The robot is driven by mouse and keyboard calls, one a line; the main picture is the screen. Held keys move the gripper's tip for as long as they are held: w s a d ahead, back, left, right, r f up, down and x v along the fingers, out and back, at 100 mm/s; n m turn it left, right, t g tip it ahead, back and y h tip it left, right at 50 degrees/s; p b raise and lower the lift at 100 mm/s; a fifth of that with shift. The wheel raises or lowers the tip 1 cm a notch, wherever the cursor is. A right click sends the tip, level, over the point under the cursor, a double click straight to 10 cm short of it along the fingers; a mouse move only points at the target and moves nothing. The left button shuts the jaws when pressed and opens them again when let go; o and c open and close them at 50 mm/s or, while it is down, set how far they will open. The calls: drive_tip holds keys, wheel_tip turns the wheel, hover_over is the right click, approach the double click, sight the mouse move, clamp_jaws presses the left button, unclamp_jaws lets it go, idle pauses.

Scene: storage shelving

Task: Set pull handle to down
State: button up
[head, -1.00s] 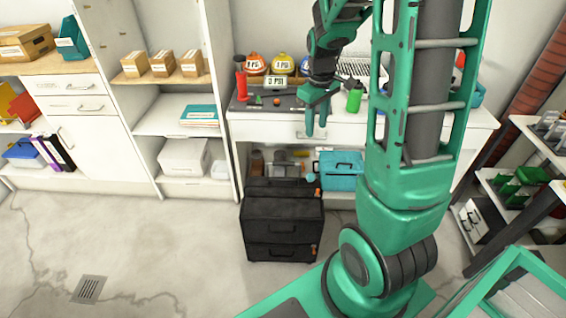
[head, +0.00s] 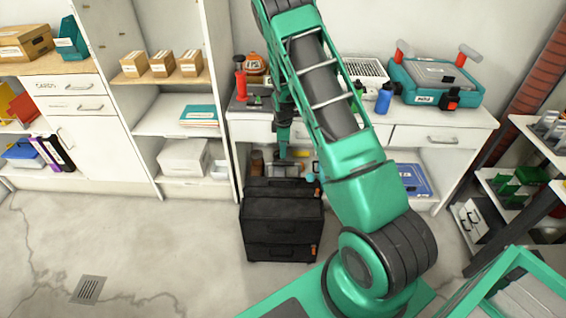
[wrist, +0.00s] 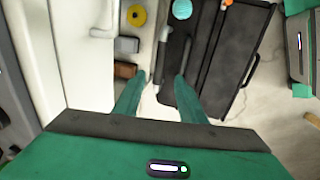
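A black two-part tool case (head: 284,222) stands upright on the floor in front of the white desk. My gripper (head: 284,152) hangs pointing down above the case's back edge. In the wrist view my gripper (wrist: 160,78) has its two green fingers apart, with nothing clearly held between them.
The white desk (head: 440,138) stands behind the case, with a teal toolbox (head: 436,80) and bottles on it. Its lower shelf holds small items, including a yellow roll (wrist: 137,15). A dark rack (head: 510,190) stands at right. The floor left of the case is clear.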

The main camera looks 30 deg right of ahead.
sight(283, 163)
drive_tip(key=f, duration=0.3)
drive_tip(key=w+f, duration=0.1)
drive_tip(key=f, duration=0.2)
drive_tip(key=d+f, duration=0.1)
drive_tip(key=f, duration=0.2)
drive_tip(key=shift+w+f, duration=0.3)
drive_tip(key=shift+f, duration=0.05)
clamp_jaws()
